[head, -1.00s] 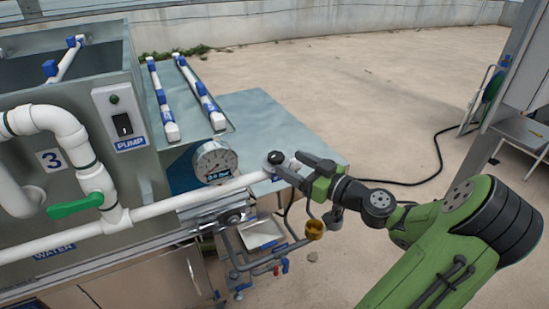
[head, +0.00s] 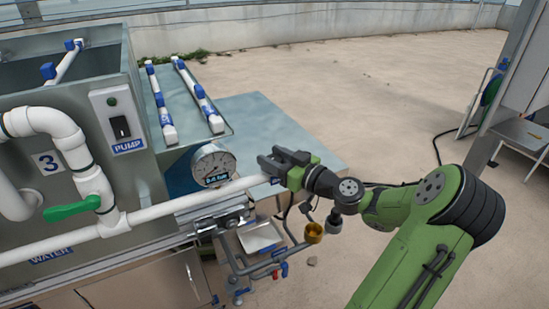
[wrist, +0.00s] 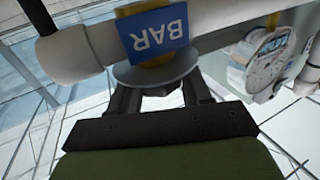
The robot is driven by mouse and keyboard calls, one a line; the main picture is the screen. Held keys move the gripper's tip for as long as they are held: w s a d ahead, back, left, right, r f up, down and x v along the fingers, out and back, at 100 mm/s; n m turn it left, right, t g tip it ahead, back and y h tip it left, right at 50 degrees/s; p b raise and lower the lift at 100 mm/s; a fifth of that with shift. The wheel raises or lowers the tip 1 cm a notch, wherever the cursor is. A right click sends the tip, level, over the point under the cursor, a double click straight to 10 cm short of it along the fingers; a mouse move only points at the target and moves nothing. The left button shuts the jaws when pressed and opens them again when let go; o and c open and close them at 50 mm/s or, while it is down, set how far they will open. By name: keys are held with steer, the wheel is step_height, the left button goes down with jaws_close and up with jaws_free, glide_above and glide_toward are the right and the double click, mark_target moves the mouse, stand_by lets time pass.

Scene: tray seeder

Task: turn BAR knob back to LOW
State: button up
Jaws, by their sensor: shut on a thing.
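The blue BAR label (wrist: 153,33) appears upside down in the wrist view, on the white pipe (wrist: 65,55). A grey disc (wrist: 150,70) sits just below the label, between it and my fingers. My gripper (wrist: 158,92) is shut on the BAR knob at this disc, with one finger on each side. In the head view my gripper (head: 279,161) is at the right end of the white water pipe (head: 225,193) and hides the knob. The knob's pointer and the LOW mark cannot be seen.
The round pressure gauge (head: 213,165) stands just left of my gripper; its small display is hard to read. The PUMP switch (head: 121,127) and green valve handle (head: 71,210) are further left. Thin pipes with a brass cup (head: 313,233) lie below my gripper.

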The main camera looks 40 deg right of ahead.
steer(key=n+y, duration=0.2)
steer(key=y, duration=0.1)
steer(key=n+g+y+p, duration=0.1)
steer(key=y, duration=0.1)
steer(key=shift+d+r+n+g+y+p, duration=0.1)
steer(key=shift+r+n+g+y+p, duration=0.1)
steer(key=shift+n+g+y+p, duration=0.15)
steer(key=shift+f+n+g+y, duration=0.15)
steer(key=shift+n+g+y, duration=0.2)
steer(key=shift+n+y, duration=0.3)
steer(key=o, duration=1)
steer(key=shift+c, duration=0.2)
steer(key=p+v, duration=0.4)
steer(key=v, duration=1.1)
steer(key=shift+s+f, duration=0.15)
steer(key=shift+s, duration=0.2)
steer(key=shift+d, duration=0.1)
